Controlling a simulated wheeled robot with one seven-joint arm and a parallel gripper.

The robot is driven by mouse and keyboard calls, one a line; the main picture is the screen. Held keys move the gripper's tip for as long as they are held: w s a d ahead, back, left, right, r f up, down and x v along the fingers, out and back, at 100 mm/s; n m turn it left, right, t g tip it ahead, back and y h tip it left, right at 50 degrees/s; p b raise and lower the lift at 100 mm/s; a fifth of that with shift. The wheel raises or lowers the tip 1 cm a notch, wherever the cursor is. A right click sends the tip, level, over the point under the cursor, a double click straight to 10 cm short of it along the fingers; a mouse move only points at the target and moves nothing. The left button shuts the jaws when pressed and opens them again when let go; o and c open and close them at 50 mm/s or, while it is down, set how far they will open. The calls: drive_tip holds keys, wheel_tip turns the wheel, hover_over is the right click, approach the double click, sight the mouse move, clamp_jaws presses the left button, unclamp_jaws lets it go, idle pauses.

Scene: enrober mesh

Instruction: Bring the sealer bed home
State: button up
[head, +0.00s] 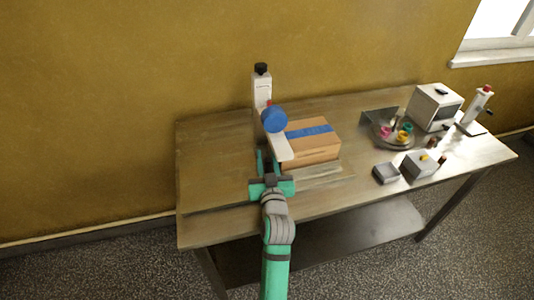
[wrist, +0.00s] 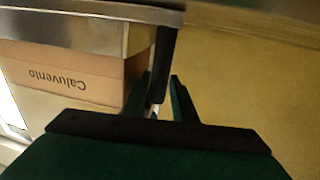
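The sealer has a white upright column (head: 262,90) with a black knob, a blue tape roll (head: 274,119) and a white arm reaching forward over the left side of a carton. The brown carton (head: 318,150) with blue tape on top rests on a flat, light bed (head: 325,174). My gripper (head: 266,160) is at the left front of the carton. In the wrist view, a dark upright bar (wrist: 163,60) stands between my fingertips (wrist: 160,85), hanging below a grey metal part (wrist: 75,35). The fingers lie close on both sides of it; whether they press on it is unclear.
The wooden table (head: 220,180) is clear on the left. To the right are a dark small box (head: 386,173), a grey box with a yellow button (head: 419,165), a round tray of coloured rolls (head: 378,140), a white box-shaped machine (head: 434,107) and a red-topped stand (head: 477,108).

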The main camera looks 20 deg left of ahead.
drive_tip(key=shift+x, duration=1.05)
drive_tip(key=shift+d, duration=0.2)
drive_tip(key=shift+w, duration=0.1)
clamp_jaws()
drive_tip(key=shift+d, duration=0.1)
drive_tip(key=shift+w, duration=0.1)
